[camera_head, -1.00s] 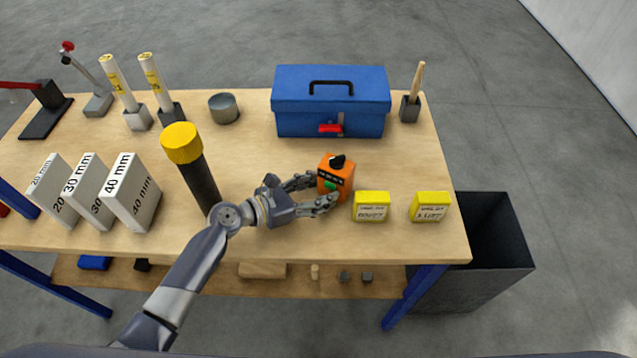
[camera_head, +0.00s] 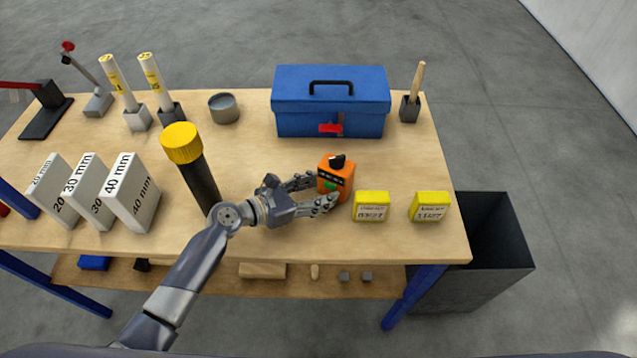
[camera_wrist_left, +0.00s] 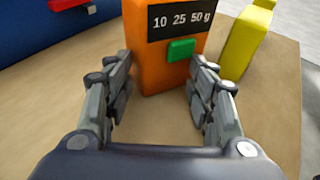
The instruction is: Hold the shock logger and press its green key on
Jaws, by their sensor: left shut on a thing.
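The shock logger (camera_head: 336,177) is an orange box with a black knob on top, standing upright on the workbench. In the left wrist view the logger (camera_wrist_left: 155,65) shows a black label reading "10 25 50 g" and a green key (camera_wrist_left: 181,50) below it. The green key (camera_head: 331,187) is partly visible in the head view. My left gripper (camera_head: 328,192) is shut on the logger, with one finger on each side of its lower body. In the left wrist view the fingers (camera_wrist_left: 160,88) flank it. My right gripper is not in view.
Two yellow boxes (camera_head: 371,206) (camera_head: 430,206) stand right of the logger. A blue toolbox (camera_head: 331,105) is behind it. A black post with a yellow cap (camera_head: 183,145) and white gauge blocks (camera_head: 132,195) stand left. A dark bin (camera_head: 500,240) is beyond the bench's right edge.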

